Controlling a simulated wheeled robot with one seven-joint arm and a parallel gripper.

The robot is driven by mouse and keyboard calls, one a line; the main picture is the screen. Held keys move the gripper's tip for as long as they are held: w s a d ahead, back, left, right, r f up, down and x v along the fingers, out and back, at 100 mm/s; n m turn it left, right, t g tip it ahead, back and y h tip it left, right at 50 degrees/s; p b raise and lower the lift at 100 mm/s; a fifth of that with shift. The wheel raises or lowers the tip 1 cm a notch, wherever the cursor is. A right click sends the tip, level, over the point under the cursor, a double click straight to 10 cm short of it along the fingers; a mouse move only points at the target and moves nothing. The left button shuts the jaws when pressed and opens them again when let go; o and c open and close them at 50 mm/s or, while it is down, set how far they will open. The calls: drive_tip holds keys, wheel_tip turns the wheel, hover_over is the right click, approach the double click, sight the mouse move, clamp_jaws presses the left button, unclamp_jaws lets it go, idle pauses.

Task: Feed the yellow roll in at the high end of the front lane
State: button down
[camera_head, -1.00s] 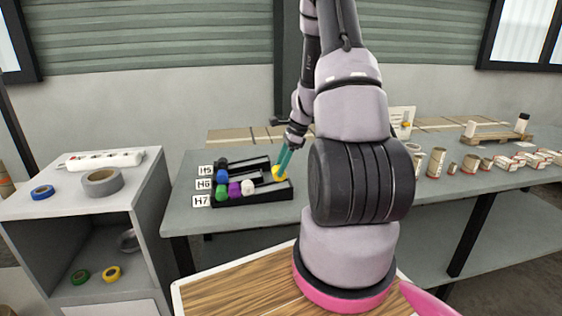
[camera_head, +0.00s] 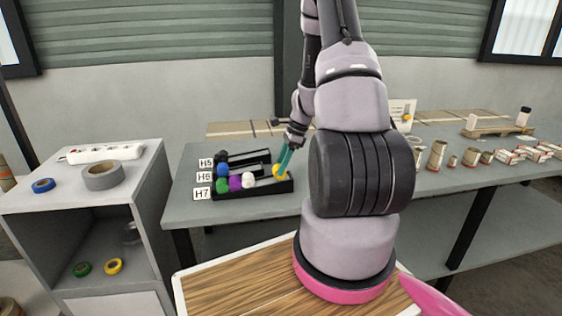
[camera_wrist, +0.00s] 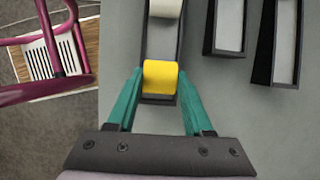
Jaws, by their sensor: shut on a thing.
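The yellow roll (camera_wrist: 161,76) is between the two teal fingers of my gripper (camera_wrist: 160,85), shut on it. It is over the end of the front lane (camera_wrist: 158,101), the H7 one, and looks slightly wider than the channel. Whether it touches the lane floor is unclear. A white roll (camera_wrist: 166,8) lies further along the same lane, with a gap between. In the head view, the yellow roll (camera_head: 279,170) is at the lane's right end. The white roll (camera_head: 248,181), a purple roll (camera_head: 235,183) and a green roll (camera_head: 221,195) sit toward its left end.
The H5 and H6 lanes lie behind the front lane; a blue roll (camera_head: 222,170) is in the middle one. A grey cabinet (camera_head: 140,190) at left bears a tape roll (camera_head: 103,185) and a power strip (camera_head: 104,153). Cartons and tubes stand at the right of the bench.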

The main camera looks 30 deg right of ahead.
drive_tip(key=shift+f, duration=0.2)
unclamp_jaws()
idle(0.3)
idle(0.4)
drive_tip(key=shift+r, duration=4.3)
